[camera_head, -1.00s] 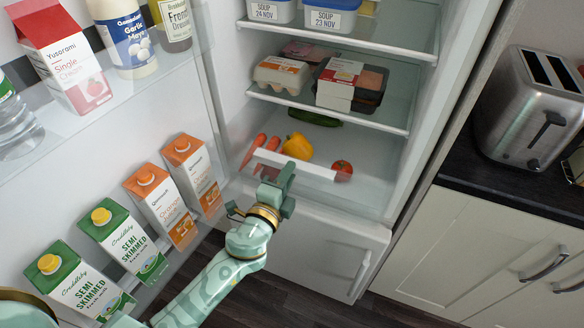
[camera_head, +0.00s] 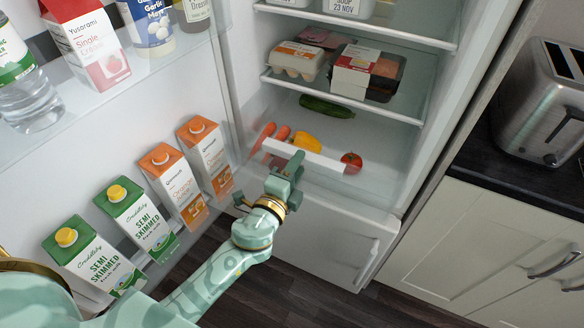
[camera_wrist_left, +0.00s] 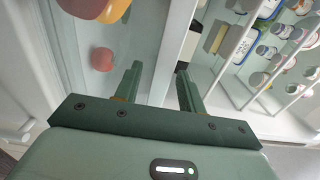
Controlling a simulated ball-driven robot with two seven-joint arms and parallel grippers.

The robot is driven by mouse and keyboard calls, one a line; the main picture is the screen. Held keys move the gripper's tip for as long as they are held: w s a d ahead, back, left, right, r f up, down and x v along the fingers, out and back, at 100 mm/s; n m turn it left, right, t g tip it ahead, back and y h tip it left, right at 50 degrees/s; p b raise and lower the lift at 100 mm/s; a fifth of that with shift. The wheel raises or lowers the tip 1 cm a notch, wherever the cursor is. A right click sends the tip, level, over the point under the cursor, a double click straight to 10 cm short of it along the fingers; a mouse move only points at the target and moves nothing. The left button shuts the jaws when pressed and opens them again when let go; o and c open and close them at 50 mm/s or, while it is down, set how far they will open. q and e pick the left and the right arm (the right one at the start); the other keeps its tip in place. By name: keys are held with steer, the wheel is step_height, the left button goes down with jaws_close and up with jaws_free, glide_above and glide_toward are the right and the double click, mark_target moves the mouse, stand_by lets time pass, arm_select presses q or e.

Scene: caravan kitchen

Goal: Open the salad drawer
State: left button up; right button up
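The salad drawer is a clear bin at the bottom of the open fridge, with a white front strip (camera_head: 318,160). Carrots (camera_head: 267,137), a yellow pepper (camera_head: 306,140) and a tomato (camera_head: 351,161) show in or behind it. My left gripper (camera_head: 288,163) is at the strip, covering a bit of it left of its middle. In the left wrist view its two fingers (camera_wrist_left: 158,88) are apart, with the pale strip (camera_wrist_left: 175,45) running between them. I cannot tell whether they touch it. The tomato (camera_wrist_left: 102,59) shows beside one finger. My right gripper is in neither view.
The open fridge door at left holds milk cartons (camera_head: 137,214) and juice cartons (camera_head: 172,183) close to my left arm. Above the drawer is a glass shelf (camera_head: 340,104) with an egg box (camera_head: 297,60). A lower door (camera_head: 325,240) is below. A toaster (camera_head: 540,105) stands right.

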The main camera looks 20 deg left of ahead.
arm_select(q)
steer(key=s+b, duration=0.6)
steer(key=s, duration=1)
steer(key=shift+a+b, duration=0.25)
steer(key=shift+b, duration=0.15)
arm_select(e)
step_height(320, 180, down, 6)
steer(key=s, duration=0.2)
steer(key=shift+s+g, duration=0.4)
arm_select(q)
steer(key=shift+s, duration=0.1)
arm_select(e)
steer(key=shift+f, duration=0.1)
